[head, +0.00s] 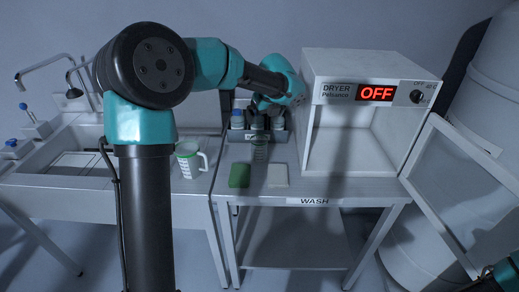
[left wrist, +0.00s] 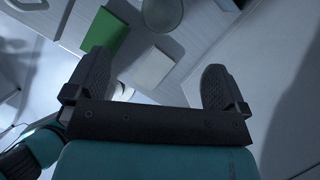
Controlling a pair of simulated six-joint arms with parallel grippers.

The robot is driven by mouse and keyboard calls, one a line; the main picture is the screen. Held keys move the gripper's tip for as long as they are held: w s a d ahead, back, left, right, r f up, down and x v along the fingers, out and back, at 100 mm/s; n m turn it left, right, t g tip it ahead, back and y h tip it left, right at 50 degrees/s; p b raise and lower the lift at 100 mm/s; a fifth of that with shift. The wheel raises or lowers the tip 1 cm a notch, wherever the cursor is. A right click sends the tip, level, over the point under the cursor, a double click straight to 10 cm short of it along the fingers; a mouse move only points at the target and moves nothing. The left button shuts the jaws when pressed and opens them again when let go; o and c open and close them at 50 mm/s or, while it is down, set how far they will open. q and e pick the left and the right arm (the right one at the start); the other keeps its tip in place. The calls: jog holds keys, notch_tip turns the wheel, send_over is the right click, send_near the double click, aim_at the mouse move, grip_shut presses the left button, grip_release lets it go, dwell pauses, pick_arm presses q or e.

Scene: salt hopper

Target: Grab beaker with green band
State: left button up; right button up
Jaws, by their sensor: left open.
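A clear, slim beaker (head: 260,150) stands on the wash bench, with faint green showing near its top; a band is hard to make out. A clear round vessel (left wrist: 162,12), likely the same beaker, is cut off at the top edge of the left wrist view. My left gripper (head: 264,108) is above and behind the beaker in the head view, partly hidden by its own arm. In the left wrist view my left gripper (left wrist: 155,85) has its fingers wide apart with nothing between them.
A white jug (head: 188,160) with green marks stands left by the sink (head: 70,183). A green pad (head: 239,176) and white pad (head: 277,176) lie in front of the beaker. Bottles in a rack (head: 279,136) stand behind. The dryer (head: 312,125) has its door (head: 460,190) open.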

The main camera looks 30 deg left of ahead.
aim_at(259, 138)
pick_arm(q)
jog(key=x, duration=1.2)
jog(key=shift+d, duration=0.1)
jog(key=shift+f, duration=0.1)
jog(key=shift+f, duration=0.1)
jog(key=x, duration=0.5)
jog(key=shift+w+d, duration=0.1)
jog(key=shift+w, duration=0.1)
jog(key=shift+c, duration=0.5)
jog(key=c, duration=0.9)
jog(key=shift+o, duration=0.2)
jog(key=shift+r, duration=0.2)
